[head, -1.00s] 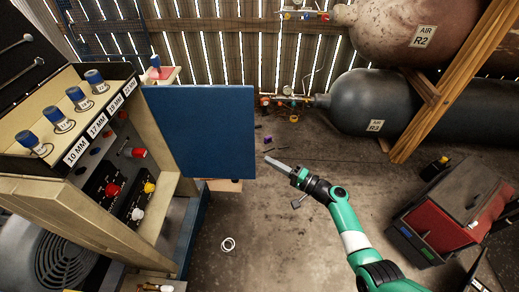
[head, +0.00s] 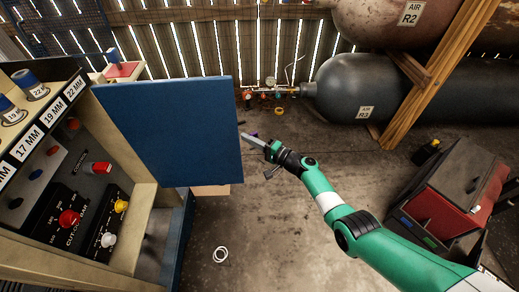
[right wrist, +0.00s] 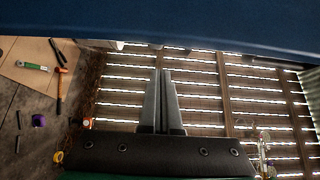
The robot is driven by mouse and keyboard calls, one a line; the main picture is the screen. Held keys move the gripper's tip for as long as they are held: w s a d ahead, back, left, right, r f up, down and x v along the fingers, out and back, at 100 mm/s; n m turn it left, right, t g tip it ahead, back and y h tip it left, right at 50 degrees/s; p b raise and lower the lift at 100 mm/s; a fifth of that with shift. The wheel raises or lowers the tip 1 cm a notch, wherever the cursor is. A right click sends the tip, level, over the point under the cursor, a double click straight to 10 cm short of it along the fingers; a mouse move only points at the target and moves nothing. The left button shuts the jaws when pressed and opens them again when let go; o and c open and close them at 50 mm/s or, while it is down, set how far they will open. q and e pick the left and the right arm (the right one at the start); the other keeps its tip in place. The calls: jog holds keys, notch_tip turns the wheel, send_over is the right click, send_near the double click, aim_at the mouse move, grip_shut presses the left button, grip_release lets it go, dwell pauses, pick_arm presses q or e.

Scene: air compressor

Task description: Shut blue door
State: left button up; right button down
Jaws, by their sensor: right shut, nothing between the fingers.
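The blue door (head: 180,130) stands open on the right side of the compressor cabinet (head: 152,215), its flat face towards me. The door also shows as a dark blue band across the top of the right wrist view (right wrist: 160,22). My right gripper (head: 246,137) is shut and empty, with its tips close to the door's right edge. In the right wrist view the closed fingers (right wrist: 163,100) point up towards the blue band. I cannot tell whether they touch it. My left gripper is not in view.
Knobs and switches, including a red knob (head: 69,217), sit on the cabinet panel. A grey tank (head: 420,92) lies at the back right. A red and black box (head: 450,195) stands on the floor at the right. A white ring (head: 221,254) lies on open floor.

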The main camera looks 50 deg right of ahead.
pick_arm(q)
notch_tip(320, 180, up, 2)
jog(key=p, duration=0.3)
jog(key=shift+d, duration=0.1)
pick_arm(e)
jog(key=a, duration=0.1)
jog(key=s+a, duration=0.1)
jog(key=shift+s+a, duration=0.3)
jog(key=shift+a, duration=0.1)
jog(key=shift+s, duration=0.1)
